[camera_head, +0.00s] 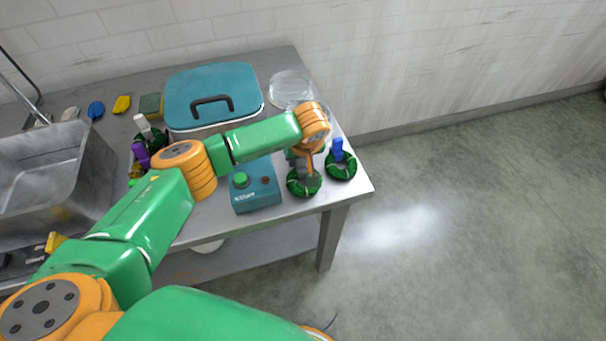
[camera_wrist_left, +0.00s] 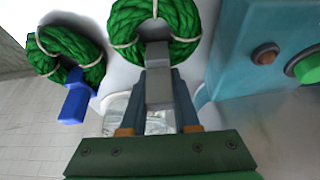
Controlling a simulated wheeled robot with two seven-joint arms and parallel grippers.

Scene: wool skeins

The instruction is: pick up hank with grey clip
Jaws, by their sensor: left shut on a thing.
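The hank with the grey clip is a green wool ring (camera_head: 303,187) with pale ties, near the front right of the metal table (camera_head: 352,190). In the left wrist view the ring (camera_wrist_left: 122,25) lies just beyond my fingers, and its grey clip (camera_wrist_left: 158,85) stands between them. My left gripper (camera_head: 307,163) is shut on the grey clip; its fingers (camera_wrist_left: 158,100) flank it in the wrist view. I cannot tell whether the ring touches the table. My right gripper is not in view.
A hank with a blue clip (camera_head: 341,167) sits close on the right. A teal box with a green button (camera_head: 255,187) stands on the left. Behind are a teal-lidded container (camera_head: 212,85) and clear lids (camera_head: 288,88). Hanks with white (camera_head: 142,123) and purple clips (camera_head: 140,154) are farther left.

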